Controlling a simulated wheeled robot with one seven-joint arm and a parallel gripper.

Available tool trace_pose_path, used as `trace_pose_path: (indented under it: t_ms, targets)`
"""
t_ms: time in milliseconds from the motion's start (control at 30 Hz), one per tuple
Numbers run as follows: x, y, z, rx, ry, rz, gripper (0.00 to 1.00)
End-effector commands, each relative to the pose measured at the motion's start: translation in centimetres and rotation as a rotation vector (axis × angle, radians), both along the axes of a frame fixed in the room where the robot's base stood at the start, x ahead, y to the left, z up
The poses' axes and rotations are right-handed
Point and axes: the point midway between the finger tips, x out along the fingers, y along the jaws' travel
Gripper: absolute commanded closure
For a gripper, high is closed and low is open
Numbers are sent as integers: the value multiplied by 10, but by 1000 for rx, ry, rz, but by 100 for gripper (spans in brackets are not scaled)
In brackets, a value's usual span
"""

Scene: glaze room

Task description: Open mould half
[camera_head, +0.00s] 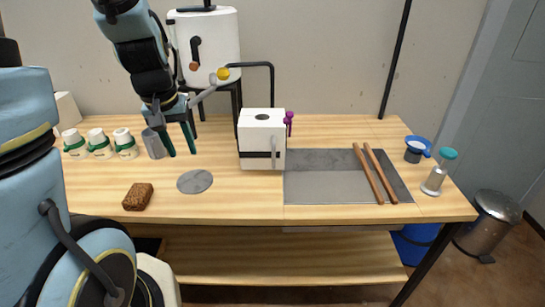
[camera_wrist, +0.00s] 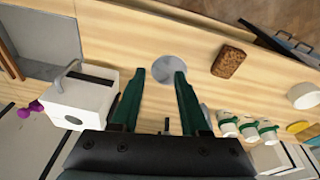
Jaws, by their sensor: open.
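The white block mould (camera_head: 252,128) stands upright at the middle of the table. It has a round dark hole on top, a dark band low on its side, a grey handle (camera_head: 274,153) on its front and a purple knob (camera_head: 290,118) at its right. The mould also shows at the left of the wrist view (camera_wrist: 85,103), with its handle (camera_wrist: 68,72) near the dark band. My gripper (camera_head: 181,149) is open and empty, left of the mould and apart from it. Its two green fingers (camera_wrist: 160,76) point down towards the table in the wrist view.
A grey disc (camera_head: 195,181) and brown sponge (camera_head: 138,197) lie at the front left. Several white bottles (camera_head: 98,141) and a grey cup (camera_head: 153,144) stand left. Right of the mould are a grey slab (camera_head: 320,185) and two wooden sticks (camera_head: 368,176). A white tank (camera_head: 217,40) stands behind.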

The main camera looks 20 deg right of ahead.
Motion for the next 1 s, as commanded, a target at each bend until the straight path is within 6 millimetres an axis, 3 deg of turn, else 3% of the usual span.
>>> trace_pose_path:
  t_ms: [33,267,500,700,867,1000]
  targets:
    - [3,-20,-5,-3,-8,-35,55]
    - [11,-104,-16,-18,-72,-165,55]
    - [3,-185,-21,-29,-154,-289,55]
    - [-4,-216,-20,-35,-192,-337,55]
    - [-1,-221,-29,-34,-198,-340,55]
    - [6,-224,-50,-34,-194,-336,55]
